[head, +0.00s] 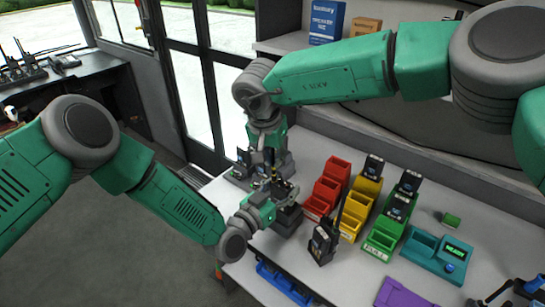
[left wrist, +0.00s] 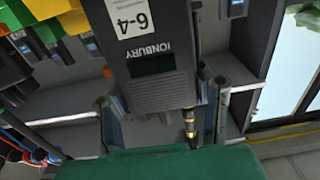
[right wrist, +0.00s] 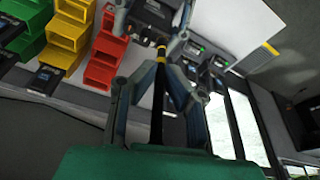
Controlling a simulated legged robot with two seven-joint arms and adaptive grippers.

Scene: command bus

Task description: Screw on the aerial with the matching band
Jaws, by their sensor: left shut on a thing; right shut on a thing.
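My left gripper (head: 264,203) is shut on a dark handheld radio (left wrist: 155,55) marked IONBURY, with a white 6-4 label. My right gripper (right wrist: 163,78) is shut on a thin black aerial (right wrist: 158,105) with a yellow band (right wrist: 161,52) near its radio end. The aerial's banded end is at a top corner of the radio, which also shows in the right wrist view (right wrist: 150,18). It appears to touch there; I cannot tell whether it is threaded in. The band also shows in the left wrist view (left wrist: 190,124). In the head view the arms partly hide this joint.
Red (head: 327,187), yellow (head: 357,207) and green bins (head: 383,237) stand to the right, several holding radios. Another radio with an aerial (head: 323,242) stands close to my left gripper. A teal unit (head: 436,252), purple mat (head: 400,294) and blue tray (head: 284,284) are nearer the front.

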